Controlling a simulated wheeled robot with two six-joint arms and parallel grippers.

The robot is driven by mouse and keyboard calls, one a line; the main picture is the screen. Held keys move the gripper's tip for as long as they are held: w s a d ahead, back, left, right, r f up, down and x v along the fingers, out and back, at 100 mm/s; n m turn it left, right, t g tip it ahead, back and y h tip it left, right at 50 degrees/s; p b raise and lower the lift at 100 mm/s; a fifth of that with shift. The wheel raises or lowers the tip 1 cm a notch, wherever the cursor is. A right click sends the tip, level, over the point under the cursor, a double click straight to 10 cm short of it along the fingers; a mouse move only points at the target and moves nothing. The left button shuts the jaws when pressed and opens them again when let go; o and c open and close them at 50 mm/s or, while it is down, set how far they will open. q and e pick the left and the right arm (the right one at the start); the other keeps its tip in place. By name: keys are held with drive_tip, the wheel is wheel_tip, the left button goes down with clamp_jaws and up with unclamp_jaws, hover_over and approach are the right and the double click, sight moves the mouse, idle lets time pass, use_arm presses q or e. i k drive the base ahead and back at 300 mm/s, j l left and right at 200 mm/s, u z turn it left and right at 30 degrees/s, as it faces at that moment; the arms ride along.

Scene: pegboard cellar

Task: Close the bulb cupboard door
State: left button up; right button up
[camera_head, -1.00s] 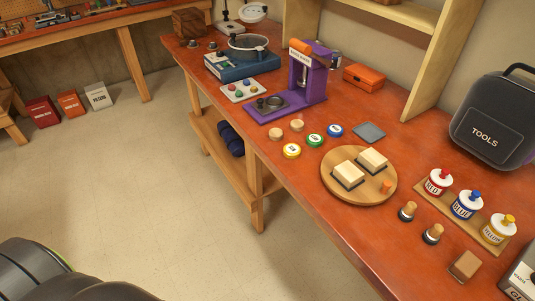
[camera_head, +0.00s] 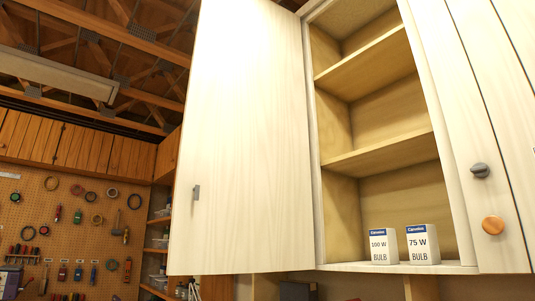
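The bulb cupboard (camera_head: 472,268) is up on the wall at the right of the head view. Its white door (camera_head: 245,150) stands wide open, swung out to the left. A small grey handle (camera_head: 196,192) sits near the door's left edge. Inside are wooden shelves (camera_head: 378,150). Two white bulb boxes stand on the bottom: a 100 W box (camera_head: 383,246) and a 75 W box (camera_head: 422,245). Neither of my grippers is in view.
A pegboard (camera_head: 75,225) with hanging tools is on the left wall, beside shelves (camera_head: 158,243). Nothing visible blocks the door's inner side.

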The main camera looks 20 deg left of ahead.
sight(244, 139)
drive_tip(key=j+z, duration=0.25)
drive_tip(key=z, duration=0.2)
drive_tip(key=j+z, duration=0.25)
drive_tip(key=z, duration=0.2)
drive_tip(key=k+j+z, duration=0.1)
drive_tip(key=j, duration=0.3)
drive_tip(key=k+j+z, duration=0.15)
drive_tip(key=j, duration=0.25)
drive_tip(key=j+z, duration=0.1)
drive_tip(key=j, duration=0.3)
drive_tip(key=k+j+z, duration=0.1)
drive_tip(key=j, duration=0.25)
drive_tip(key=k+j+z, duration=0.25)
drive_tip(key=k+j, duration=0.15)
drive_tip(key=j, duration=0.3)
drive_tip(key=k+j, duration=0.2)
drive_tip(key=j, duration=0.15)
drive_tip(key=k+j, duration=0.2)
drive_tip(key=j, duration=0.2)
drive_tip(key=k+j, duration=0.15)
drive_tip(key=j, duration=0.2)
drive_tip(key=k+j, duration=0.2)
drive_tip(key=j, duration=0.2)
drive_tip(key=k+j, duration=0.2)
drive_tip(key=j, duration=0.15)
